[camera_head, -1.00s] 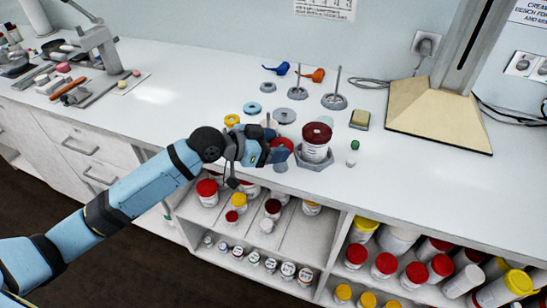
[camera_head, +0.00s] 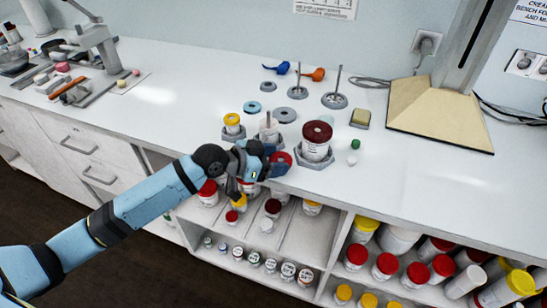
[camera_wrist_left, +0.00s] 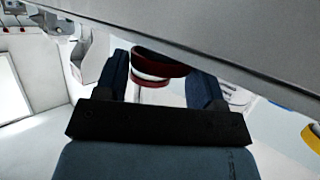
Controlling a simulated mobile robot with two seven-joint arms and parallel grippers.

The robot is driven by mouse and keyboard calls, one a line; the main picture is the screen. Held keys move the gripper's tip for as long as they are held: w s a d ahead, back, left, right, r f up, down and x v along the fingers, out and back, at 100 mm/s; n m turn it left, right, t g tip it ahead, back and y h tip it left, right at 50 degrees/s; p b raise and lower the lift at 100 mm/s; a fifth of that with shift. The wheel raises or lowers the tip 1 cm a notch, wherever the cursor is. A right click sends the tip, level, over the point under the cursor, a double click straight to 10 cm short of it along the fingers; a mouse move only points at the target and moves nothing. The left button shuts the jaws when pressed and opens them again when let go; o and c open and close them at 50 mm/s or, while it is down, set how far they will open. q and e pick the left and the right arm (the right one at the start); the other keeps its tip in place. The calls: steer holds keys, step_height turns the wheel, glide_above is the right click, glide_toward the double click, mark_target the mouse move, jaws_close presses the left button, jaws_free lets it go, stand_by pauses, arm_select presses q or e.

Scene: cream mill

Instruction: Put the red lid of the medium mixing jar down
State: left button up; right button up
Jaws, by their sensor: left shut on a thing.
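My left gripper (camera_head: 277,165) is shut on the red lid (camera_head: 282,158), at the front edge of the bench. I cannot tell whether the lid touches the bench top. An open white jar (camera_head: 268,128), probably the medium mixing jar, stands just behind it in a grey holder, partly hidden by the gripper. In the left wrist view the gripper's two fingers (camera_wrist_left: 160,82) flank red and dark red rims, and I cannot tell which is the held lid. My right gripper is not in view.
A yellow-lidded jar (camera_head: 232,123) stands behind left. Grey discs (camera_head: 285,115) and a small green-capped vial (camera_head: 355,144) are nearby. The bench front at the right (camera_head: 420,190) is clear.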

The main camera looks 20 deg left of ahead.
arm_select(q)
steer(key=o, duration=0.9)
steer(key=shift+r, duration=0.6)
steer(key=v, duration=1.1)
steer(key=s+d+f+n+y, duration=0.3)
steer(key=s+f, duration=0.5)
steer(key=f, duration=0.4)
steer(key=s+d+f+n+t+y, duration=0.1)
steer(key=s+d+f+n+y, duration=0.2)
steer(key=s+f, duration=0.6)
step_height(320, 180, down, 3)
steer(key=shift+f+n, duration=0.2)
steer(key=shift+n, duration=0.2)
steer(key=shift+d, duration=0.1)
